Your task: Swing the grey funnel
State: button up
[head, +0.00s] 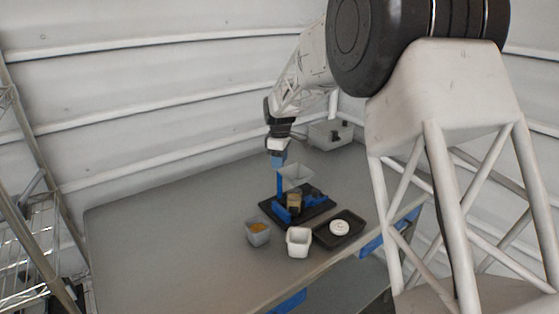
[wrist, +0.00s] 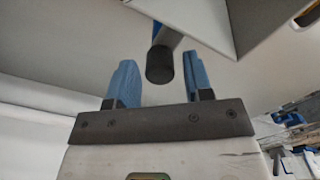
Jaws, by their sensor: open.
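The grey funnel (head: 296,175) is a square, open-topped hopper on a blue stand (head: 280,185) with a dark base, near the middle of the table. In the wrist view the funnel's pale wall (wrist: 205,18) fills the top right. A dark round-ended knob (wrist: 160,66) shows near it, in front of a piece of the blue stand. My gripper (head: 279,160) is just above and left of the funnel. In the wrist view its blue fingers (wrist: 159,75) are open, with the knob appearing between them. Neither finger visibly touches it.
A grey cup with orange-brown contents (head: 258,232) and a white cup (head: 298,242) stand at the front. A dark tray (head: 350,218) holds a white round thing (head: 340,228). A grey bin (head: 330,134) is at the back. The table's left is clear.

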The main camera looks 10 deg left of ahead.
jog(key=n, duration=0.5)
jog(key=shift+n, duration=2.7)
jog(key=c, duration=0.6)
